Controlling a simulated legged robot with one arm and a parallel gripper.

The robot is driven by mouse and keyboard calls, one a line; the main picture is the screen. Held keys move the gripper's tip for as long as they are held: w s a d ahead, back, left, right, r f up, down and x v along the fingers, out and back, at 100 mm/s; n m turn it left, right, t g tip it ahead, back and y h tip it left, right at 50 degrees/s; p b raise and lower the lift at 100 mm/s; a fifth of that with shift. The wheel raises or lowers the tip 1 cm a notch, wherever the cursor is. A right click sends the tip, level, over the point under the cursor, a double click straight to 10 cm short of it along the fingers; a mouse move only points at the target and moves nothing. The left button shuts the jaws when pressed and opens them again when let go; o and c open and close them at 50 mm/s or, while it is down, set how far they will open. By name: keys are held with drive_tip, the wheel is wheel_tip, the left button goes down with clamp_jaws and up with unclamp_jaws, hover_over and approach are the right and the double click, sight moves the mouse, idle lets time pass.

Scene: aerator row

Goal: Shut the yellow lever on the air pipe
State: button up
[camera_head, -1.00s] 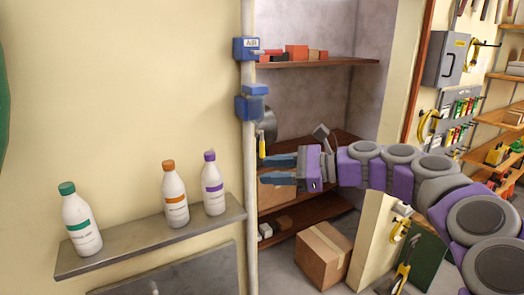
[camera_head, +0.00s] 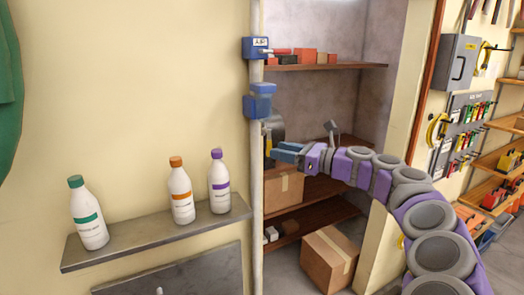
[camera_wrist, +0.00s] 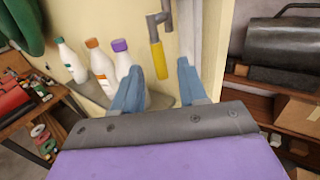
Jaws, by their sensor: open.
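The yellow lever (camera_wrist: 158,60) hangs downward from a grey bent arm beside the air pipe (camera_head: 257,190) in the wrist view. In the head view only a thin yellow strip of the lever (camera_head: 268,146) shows, just right of the pipe. My gripper (camera_head: 276,151) is open and empty, pointing left toward the pipe, close to the lever. In the wrist view the lever appears between the two blue fingers of my gripper (camera_wrist: 157,76), beyond their tips. Contact is not visible. A blue fitting labelled AIR (camera_head: 257,48) and a blue valve body (camera_head: 259,101) sit higher on the pipe.
A wall shelf (camera_head: 150,243) left of the pipe carries a green-capped bottle (camera_head: 87,215), an orange-capped bottle (camera_head: 181,193) and a purple-capped bottle (camera_head: 219,183). Right of the pipe is an alcove with brown shelves (camera_head: 325,66) and a cardboard box (camera_head: 328,258) on the floor.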

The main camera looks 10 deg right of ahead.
drive_tip(key=x, duration=0.6)
drive_tip(key=shift+w+a+b, duration=0.15)
drive_tip(key=shift+a+b, duration=0.15)
drive_tip(key=shift+b, duration=0.15)
drive_tip(key=shift+c, duration=0.3)
drive_tip(key=shift+d, duration=0.25)
drive_tip(key=c, duration=0.3)
clamp_jaws()
